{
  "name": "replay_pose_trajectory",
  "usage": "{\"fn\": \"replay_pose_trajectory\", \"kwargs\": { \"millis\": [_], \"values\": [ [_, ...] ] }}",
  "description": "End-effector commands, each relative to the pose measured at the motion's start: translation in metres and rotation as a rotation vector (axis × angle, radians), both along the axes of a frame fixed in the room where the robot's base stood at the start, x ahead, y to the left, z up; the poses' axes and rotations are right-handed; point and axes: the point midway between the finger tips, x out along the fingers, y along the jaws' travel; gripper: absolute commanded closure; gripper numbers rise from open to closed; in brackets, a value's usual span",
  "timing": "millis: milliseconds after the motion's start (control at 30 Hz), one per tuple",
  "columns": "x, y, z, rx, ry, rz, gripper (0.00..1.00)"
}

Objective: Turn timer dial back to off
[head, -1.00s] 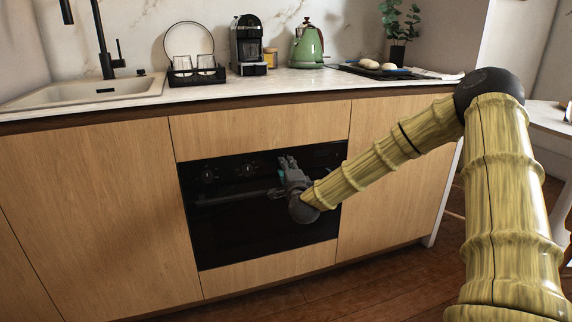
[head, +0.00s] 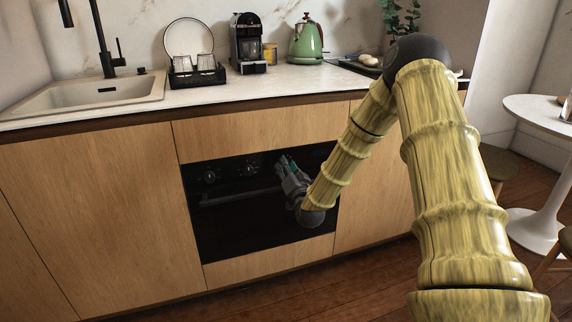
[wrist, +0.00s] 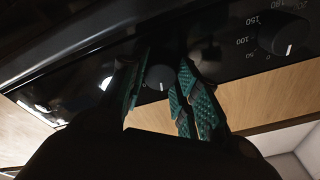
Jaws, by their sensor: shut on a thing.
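My gripper (head: 284,163) is at the right part of the black oven's (head: 225,228) control panel. In the wrist view its teal-padded fingers (wrist: 161,92) stand on either side of a small dark round dial (wrist: 160,76), which I take to be the timer dial. The gripper is shut on it. A short white pointer mark on the dial points down in this picture. The dial's scale is not readable. In the head view my gripper hides this dial.
A temperature dial (wrist: 283,36) with printed numbers is to the right in the wrist view. Two knobs (head: 209,177) (head: 249,169) show on the panel in the head view, above the oven handle (head: 235,198). A green kettle (head: 306,42) stands on the counter.

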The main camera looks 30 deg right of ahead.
Motion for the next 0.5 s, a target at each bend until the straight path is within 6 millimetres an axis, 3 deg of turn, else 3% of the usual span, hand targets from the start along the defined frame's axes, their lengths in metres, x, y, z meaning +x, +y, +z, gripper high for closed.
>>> {"fn": "replay_pose_trajectory", "kwargs": {
  "millis": [500],
  "values": [
    [-0.0009,-0.0011,-0.0007,-0.347,0.087,0.0,0.93]
  ]
}}
